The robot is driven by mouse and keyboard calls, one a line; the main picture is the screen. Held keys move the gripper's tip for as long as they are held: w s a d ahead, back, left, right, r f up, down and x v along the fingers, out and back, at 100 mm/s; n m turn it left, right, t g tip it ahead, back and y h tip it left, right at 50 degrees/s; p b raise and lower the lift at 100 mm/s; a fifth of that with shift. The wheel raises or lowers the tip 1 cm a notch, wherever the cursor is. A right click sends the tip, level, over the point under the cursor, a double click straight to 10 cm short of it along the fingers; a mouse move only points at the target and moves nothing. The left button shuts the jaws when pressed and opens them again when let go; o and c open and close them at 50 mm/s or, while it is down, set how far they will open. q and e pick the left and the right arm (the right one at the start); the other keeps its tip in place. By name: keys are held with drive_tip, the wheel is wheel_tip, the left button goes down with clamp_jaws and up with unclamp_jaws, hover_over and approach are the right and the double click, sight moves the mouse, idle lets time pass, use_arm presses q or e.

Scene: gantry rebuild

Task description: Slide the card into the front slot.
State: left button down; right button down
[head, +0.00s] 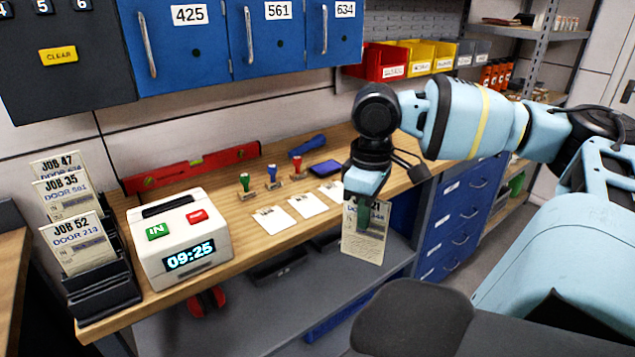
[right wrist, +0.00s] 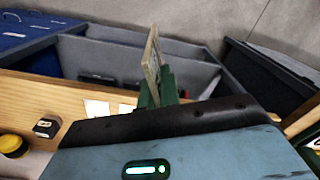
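My right gripper (head: 364,212) is shut on a cream card (head: 362,248), which hangs upright below the fingers in front of the bench edge. In the right wrist view the card (right wrist: 152,62) shows nearly edge-on beside the green fingers (right wrist: 166,88). A black stepped rack (head: 108,297) stands at the left end of the bench. It holds cards marked JOB 47, JOB 35 and JOB 52 (head: 78,244). No card stands in its lowest front part. A white time clock (head: 180,240) reading 09:25, with a dark slot on top, stands right of the rack. My left gripper is out of view.
Several stamps (head: 272,178), white paper slips (head: 307,206) and a blue ink pad (head: 325,168) lie on the wooden bench. A red level (head: 190,168) lies along the wall. Blue drawers (head: 462,215) stand at the right. A grey shelf (head: 250,310) is below.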

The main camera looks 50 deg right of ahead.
sight(359, 237)
drive_tip(key=shift+m, duration=0.7)
drive_tip(key=f, duration=0.1)
drive_tip(key=a+f, duration=0.1)
drive_tip(key=f, duration=0.1)
drive_tip(key=a+f, duration=0.1)
drive_tip(key=shift+s+f, duration=0.15)
drive_tip(key=w+a+f, duration=0.1)
drive_tip(key=a+f, duration=0.2)
drive_tip(key=a, duration=0.8)
drive_tip(key=w+a+f+m, duration=0.1)
drive_tip(key=a+f, duration=0.3)
drive_tip(key=a, duration=0.7)
drive_tip(key=shift+w, duration=0.65)
drive_tip(key=shift+a, duration=0.1)
